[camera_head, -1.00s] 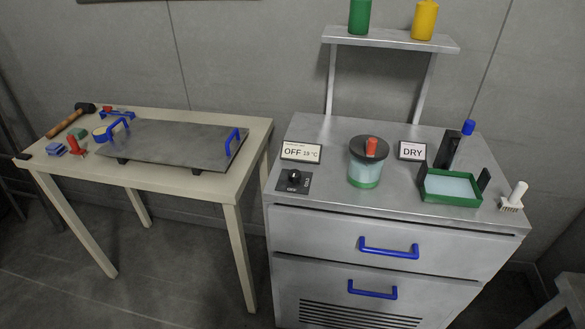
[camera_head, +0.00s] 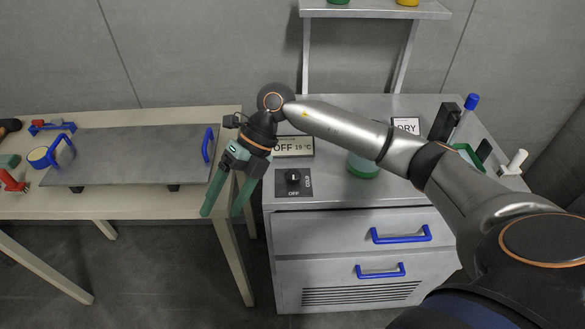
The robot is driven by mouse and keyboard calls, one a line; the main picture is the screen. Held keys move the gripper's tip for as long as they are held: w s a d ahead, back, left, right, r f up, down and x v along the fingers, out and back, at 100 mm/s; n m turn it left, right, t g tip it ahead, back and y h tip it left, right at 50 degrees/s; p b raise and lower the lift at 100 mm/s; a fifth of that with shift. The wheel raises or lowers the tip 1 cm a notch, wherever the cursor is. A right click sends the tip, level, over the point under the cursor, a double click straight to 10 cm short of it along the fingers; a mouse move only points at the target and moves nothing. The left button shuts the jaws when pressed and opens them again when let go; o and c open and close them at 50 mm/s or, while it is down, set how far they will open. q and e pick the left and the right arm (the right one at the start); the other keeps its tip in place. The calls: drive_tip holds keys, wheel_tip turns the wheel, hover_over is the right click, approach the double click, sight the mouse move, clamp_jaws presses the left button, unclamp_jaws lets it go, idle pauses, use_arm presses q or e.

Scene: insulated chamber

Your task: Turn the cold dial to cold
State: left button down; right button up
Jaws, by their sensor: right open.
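The cold dial (camera_head: 293,177) is a small black knob on a dark plate at the front left of the grey cabinet top. Its plate reads OFF below the knob and COLD on the right side. The white pointer mark on the knob is too small to read surely. A display sign (camera_head: 293,146) behind it reads OFF 19 °C, partly covered by my arm. My right gripper (camera_head: 222,211) has green fingers, spread apart and empty, pointing down. My left gripper is not in view.
A cream table (camera_head: 85,206) with a grey plate (camera_head: 135,158) with blue handles stands at left. My right arm hides part of a green-based jar (camera_head: 363,167) and the DRY sign (camera_head: 407,126). A green tray (camera_head: 468,153), a blue-capped bottle (camera_head: 467,112) and a white brush (camera_head: 516,161) are at right.

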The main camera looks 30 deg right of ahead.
drive_tip(key=w+d+r+m+t+h, duration=0.1)
drive_tip(key=w+d+h, duration=0.15)
drive_tip(key=d, duration=0.35)
drive_tip(key=w+d+r+h, duration=0.1)
drive_tip(key=d+r+h, duration=0.15)
drive_tip(key=d, duration=0.25)
wheel_tip(320, 180, up, 2)
drive_tip(key=m+h, duration=0.2)
drive_tip(key=h, duration=0.1)
hover_over(293, 174)
drive_tip(key=shift+t, duration=0.3)
wheel_tip(293, 174, down, 12)
drive_tip(key=shift+r+p, duration=0.15)
drive_tip(key=shift+p, duration=0.9)
clamp_jaws()
